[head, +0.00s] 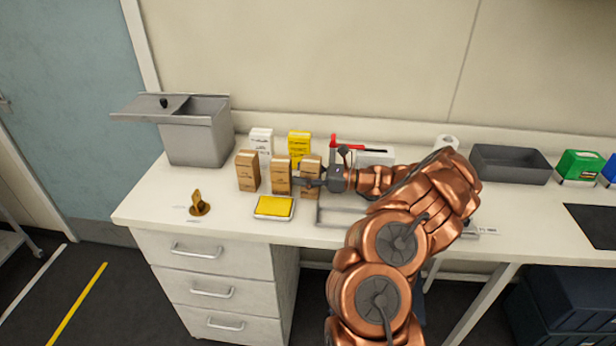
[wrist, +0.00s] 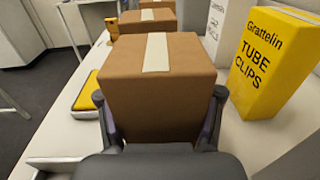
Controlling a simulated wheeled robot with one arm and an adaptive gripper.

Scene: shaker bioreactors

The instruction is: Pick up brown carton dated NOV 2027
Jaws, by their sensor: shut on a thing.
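Three brown cartons stand in a row on the white bench: a left one (head: 247,172), a middle one (head: 281,170) and a right one (head: 312,165). My gripper (head: 308,181) reaches in from the right and is shut on the right carton. In the wrist view the held carton (wrist: 185,75), with a pale tape strip on top, sits upright between the two fingers (wrist: 162,100). The other two cartons show beyond it, the nearer one (wrist: 140,23) and the farther one (wrist: 157,4). No date can be read on any carton.
A yellow TUBE CLIPS box (wrist: 270,65) and a white box (head: 261,143) stand behind the cartons. A yellow-topped tray (head: 273,207) lies in front. A grey lidded bin (head: 197,138) and a small brass item (head: 199,205) are at left. A red-handled device (head: 347,147) stands behind my wrist.

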